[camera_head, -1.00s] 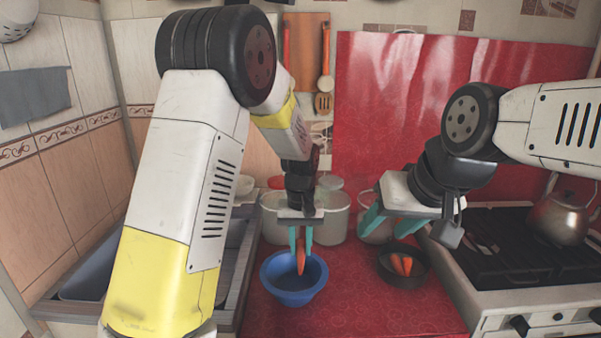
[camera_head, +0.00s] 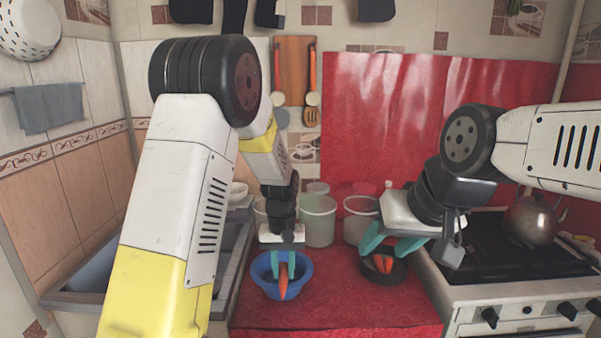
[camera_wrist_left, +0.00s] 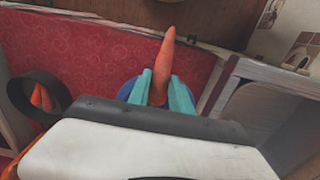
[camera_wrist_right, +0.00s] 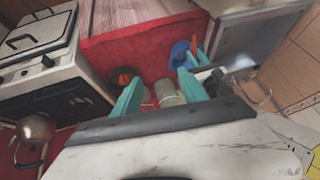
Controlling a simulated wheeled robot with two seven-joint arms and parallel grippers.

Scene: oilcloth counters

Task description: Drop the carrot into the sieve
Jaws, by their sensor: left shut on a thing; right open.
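An orange carrot (camera_head: 283,284) is held upright in my left gripper (camera_head: 282,262), whose teal fingers are shut on it. In the left wrist view the carrot (camera_wrist_left: 163,62) sticks out between the fingers. A blue bowl-shaped vessel (camera_head: 262,280), seemingly the sieve, stands on the red counter under the carrot. The carrot overlaps its interior; I cannot tell how deep its tip reaches. My right gripper (camera_head: 389,245) is open and empty, above and close to a dark round pan (camera_head: 398,276) with orange carrots (camera_head: 383,264) in it.
Lidded pots (camera_head: 318,220) stand behind the blue vessel. A stove (camera_head: 500,290) with a kettle (camera_head: 535,221) is at the right. A sink (camera_head: 95,268) is at the left. A dotted white colander (camera_head: 28,28) hangs top left. The front red counter (camera_head: 335,300) is clear.

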